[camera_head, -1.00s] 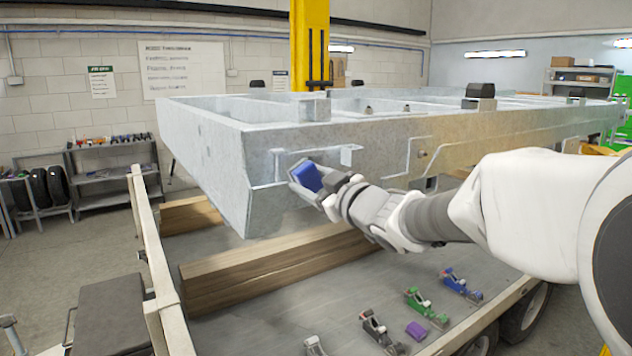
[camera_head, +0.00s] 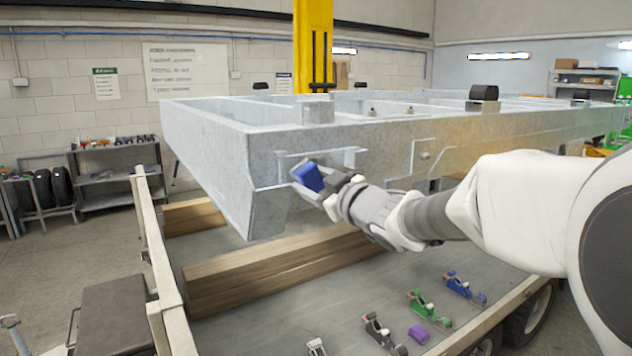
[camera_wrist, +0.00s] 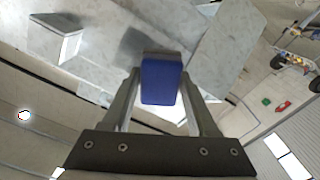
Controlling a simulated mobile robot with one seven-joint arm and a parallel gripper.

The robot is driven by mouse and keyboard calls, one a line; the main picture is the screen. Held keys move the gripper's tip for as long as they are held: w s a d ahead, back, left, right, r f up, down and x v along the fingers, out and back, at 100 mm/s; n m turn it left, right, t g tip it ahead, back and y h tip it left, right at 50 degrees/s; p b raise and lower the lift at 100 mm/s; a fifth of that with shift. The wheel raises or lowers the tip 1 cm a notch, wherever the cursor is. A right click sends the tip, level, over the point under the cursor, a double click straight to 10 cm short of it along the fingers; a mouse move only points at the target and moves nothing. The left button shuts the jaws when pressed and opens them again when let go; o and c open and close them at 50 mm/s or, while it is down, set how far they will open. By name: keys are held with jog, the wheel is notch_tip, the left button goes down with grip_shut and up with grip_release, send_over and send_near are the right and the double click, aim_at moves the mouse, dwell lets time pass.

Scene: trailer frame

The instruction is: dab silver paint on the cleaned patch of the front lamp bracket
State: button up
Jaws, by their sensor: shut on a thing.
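My gripper (camera_head: 322,185) is shut on a blue block (camera_head: 312,177) at the near side of the galvanized trailer frame (camera_head: 200,135), close to its front corner. In the wrist view the blue block (camera_wrist: 161,82) sits between both fingers and its far end is close to grey metal. The lamp bracket (camera_head: 350,155) appears as a thin metal strip with a small tab on the frame's side, just above and right of the block. The gripper and block hide part of it. I cannot make out a cleaned patch or silver paint, nor whether the block touches the bracket.
Wooden beams (camera_head: 275,267) lie on the trailer deck below the frame. A pale side rail (camera_head: 160,270) runs at left. A yellow column (camera_head: 313,45) stands behind.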

jog(key=shift+w+d+p, duration=1.5)
jog(key=shift+w+d, duration=0.4)
jog(key=shift+d, duration=0.9)
jog(key=shift+s+a+b, duration=0.55)
jog(key=shift+a+b, duration=0.05)
jog(key=shift+a, duration=0.4)
jog(key=shift+s+a+b, duration=0.6)
jog(key=shift+a+b, duration=0.05)
jog(key=shift+a, duration=0.35)
jog(key=shift+s+a+b, duration=0.55)
jog(key=shift+a+b, duration=0.05)
jog(key=shift+a, duration=0.4)
